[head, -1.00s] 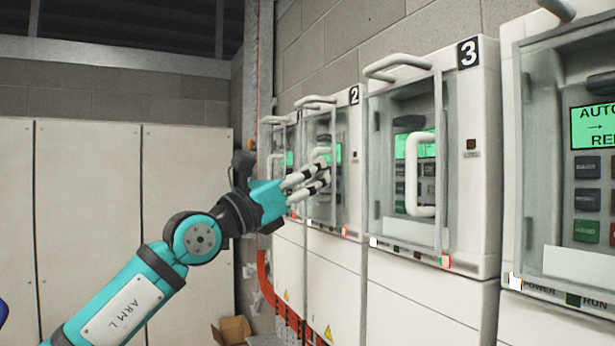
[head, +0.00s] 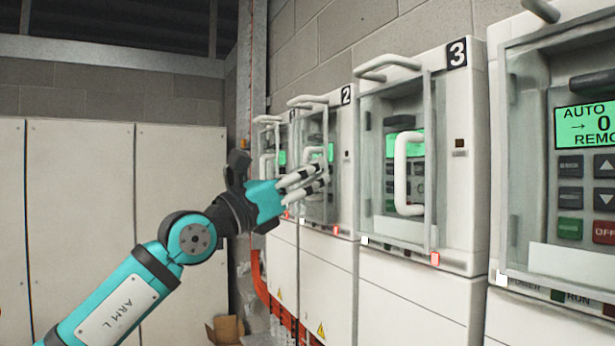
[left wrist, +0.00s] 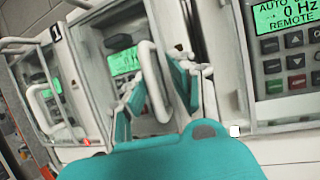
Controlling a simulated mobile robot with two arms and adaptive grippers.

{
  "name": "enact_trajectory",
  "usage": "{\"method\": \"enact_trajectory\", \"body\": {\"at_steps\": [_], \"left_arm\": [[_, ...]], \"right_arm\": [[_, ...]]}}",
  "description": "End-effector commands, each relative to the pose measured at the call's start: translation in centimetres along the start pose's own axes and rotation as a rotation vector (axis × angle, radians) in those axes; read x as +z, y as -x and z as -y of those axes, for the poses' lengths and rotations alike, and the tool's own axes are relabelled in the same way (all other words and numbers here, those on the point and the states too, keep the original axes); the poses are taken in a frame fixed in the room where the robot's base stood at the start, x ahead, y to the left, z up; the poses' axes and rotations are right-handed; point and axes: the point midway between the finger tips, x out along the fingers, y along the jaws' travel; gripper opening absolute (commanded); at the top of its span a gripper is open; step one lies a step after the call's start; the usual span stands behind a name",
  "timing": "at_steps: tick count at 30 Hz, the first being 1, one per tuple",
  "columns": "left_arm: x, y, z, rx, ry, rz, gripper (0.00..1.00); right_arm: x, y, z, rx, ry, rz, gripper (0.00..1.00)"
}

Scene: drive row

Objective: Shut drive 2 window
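The drive 2 window (head: 311,128) is a clear pane in a grey frame with a white handle. Behind it, a green display shows. I cannot tell how far the window stands from its box. My left gripper (head: 323,172) is in front of this window, with its striped fingers apart. In the left wrist view, the white window handle (left wrist: 154,82) shows between the open fingers (left wrist: 163,70). I cannot tell whether they touch it. The fingers hide part of the window in the head view. My right gripper is not in view.
Drive 3 (head: 458,110), with its own window and handle, stands right of drive 2. Another drive (head: 590,135) is at the right edge, and drive 1 (left wrist: 40,85) is left of drive 2. White cabinets (head: 80,200) line the left. A cardboard box (head: 225,329) lies on the floor.

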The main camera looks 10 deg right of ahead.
Motion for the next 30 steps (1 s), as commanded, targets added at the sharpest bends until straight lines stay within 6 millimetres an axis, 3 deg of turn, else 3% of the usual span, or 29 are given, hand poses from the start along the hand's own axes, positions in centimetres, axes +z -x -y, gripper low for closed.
{"method": "enact_trajectory", "body": {"at_steps": [8, 21, 30], "left_arm": [[0.2, 0.7, -0.1, 0.000, -0.002, 0.004, 0.21], [-0.1, 9.2, -0.1, 0.001, 0.000, -0.001, 0.21], [-0.1, 11.9, -0.1, -0.001, 0.001, 0.000, 0.21]], "right_arm": [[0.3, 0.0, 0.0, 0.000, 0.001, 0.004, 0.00], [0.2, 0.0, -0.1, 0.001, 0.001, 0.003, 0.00], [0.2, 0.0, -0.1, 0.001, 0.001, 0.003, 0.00]]}}
